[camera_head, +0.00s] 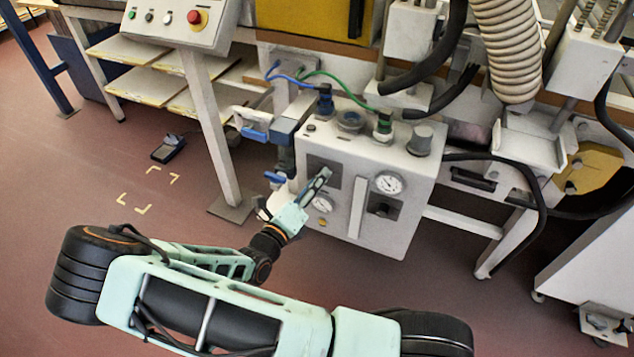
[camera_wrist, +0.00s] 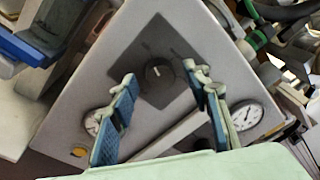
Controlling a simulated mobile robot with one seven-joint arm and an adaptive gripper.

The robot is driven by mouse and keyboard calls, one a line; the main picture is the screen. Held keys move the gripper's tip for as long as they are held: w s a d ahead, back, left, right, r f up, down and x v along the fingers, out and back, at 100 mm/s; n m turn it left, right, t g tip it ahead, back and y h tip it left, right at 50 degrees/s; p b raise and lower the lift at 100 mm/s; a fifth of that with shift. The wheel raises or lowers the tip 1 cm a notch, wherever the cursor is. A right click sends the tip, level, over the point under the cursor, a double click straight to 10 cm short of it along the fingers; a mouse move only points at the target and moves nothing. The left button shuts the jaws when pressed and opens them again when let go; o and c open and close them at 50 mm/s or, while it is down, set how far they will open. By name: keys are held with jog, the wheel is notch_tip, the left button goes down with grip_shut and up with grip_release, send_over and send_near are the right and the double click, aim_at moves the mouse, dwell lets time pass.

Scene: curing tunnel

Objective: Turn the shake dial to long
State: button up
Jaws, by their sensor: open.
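A round dark dial (camera_wrist: 152,82) with a short white pointer mark sits on a dark square plate (camera_wrist: 152,38) on the front of a light grey control box. The pointer tilts towards the top in the wrist view; no label is legible. My gripper (camera_wrist: 162,77) is open, with its blue-padded fingers apart on either side of the dial in that view. Contact cannot be told. In the head view my gripper (camera_head: 322,176) is in front of the same plate (camera_head: 314,162), and the dial is hidden behind the fingers.
The control box (camera_head: 340,236) also bears a pressure gauge (camera_head: 389,183), a lower gauge (camera_head: 323,203), a vertical bar handle (camera_head: 357,207), a second dark panel (camera_head: 383,207) and a yellow button (camera_head: 322,222). Hoses and pipes crowd above it. Open floor (camera_head: 60,180) lies left.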

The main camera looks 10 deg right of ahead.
jog(key=shift+w+d, duration=0.15)
jog(key=shift+w, duration=0.05)
jog(key=c, duration=1.2)
jog(key=shift+o, duration=0.2)
